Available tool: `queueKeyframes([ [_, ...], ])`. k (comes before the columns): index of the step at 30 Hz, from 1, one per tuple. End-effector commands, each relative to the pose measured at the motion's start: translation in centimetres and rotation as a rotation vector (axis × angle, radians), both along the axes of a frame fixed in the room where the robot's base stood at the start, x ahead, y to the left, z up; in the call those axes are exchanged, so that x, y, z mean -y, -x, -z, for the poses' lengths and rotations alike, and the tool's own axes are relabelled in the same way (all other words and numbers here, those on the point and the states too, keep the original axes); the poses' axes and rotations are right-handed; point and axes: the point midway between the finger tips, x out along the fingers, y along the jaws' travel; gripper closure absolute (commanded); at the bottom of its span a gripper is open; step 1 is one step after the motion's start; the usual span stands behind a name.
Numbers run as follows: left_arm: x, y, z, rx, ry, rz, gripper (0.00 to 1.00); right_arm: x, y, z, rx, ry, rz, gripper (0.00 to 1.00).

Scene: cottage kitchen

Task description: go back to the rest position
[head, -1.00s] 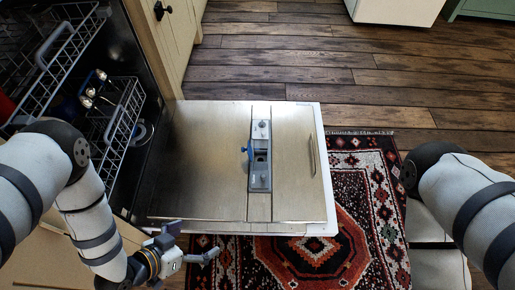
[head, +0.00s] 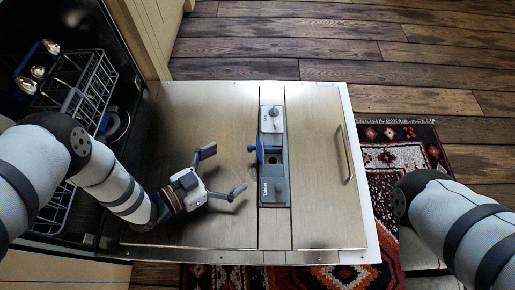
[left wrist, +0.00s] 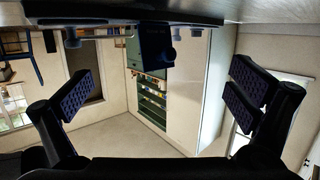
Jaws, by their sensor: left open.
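My left gripper (head: 222,171) is open and empty, with its two fingers spread. It is over the lowered dishwasher door (head: 205,110), left of the detergent dispenser (head: 273,190) with its blue latch. In the left wrist view both fingers of this gripper (left wrist: 165,97) stand wide apart with nothing between them. The picture there is upside down, and a dark blurred part hangs from the top between the fingers. My right arm enters the head view at the right edge; its gripper is out of view.
The open dishwasher at the left holds a wire rack (head: 92,85) with some shiny utensils (head: 38,72). A patterned rug (head: 400,150) lies right of and below the door. Wooden floor (head: 300,50) is clear beyond it.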

Motion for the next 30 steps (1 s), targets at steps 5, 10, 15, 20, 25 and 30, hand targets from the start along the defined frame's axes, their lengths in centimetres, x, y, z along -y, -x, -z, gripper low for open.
queueKeyframes([
  [5, 0.0, -0.1, -0.1, 0.000, 0.000, -0.001, 0.00, 0.0, 0.0, 0.0, 0.000, 0.000, 0.000, 0.53],
  [10, 0.0, 0.0, -0.1, 0.000, 0.000, -0.001, 0.00, 0.0, 0.0, 0.0, 0.001, 0.000, 0.000, 0.53],
  [15, 0.0, 0.0, -0.1, 0.000, 0.000, -0.001, 0.00, 0.0, 0.0, 0.0, 0.001, 0.000, 0.000, 0.53],
  [20, 0.0, 0.0, -0.1, 0.000, 0.000, -0.001, 0.00, 0.0, 0.0, 0.0, 0.001, 0.000, 0.000, 0.53],
  [25, -1.5, 1.1, -0.8, 0.000, -0.002, -0.002, 0.00, 0.0, -0.1, -0.8, 0.010, 0.001, 0.001, 0.53],
  [30, -4.7, 3.8, -1.8, 0.002, -0.002, -0.002, 0.00, 0.1, -0.3, -2.1, 0.029, 0.004, 0.003, 0.53],
])
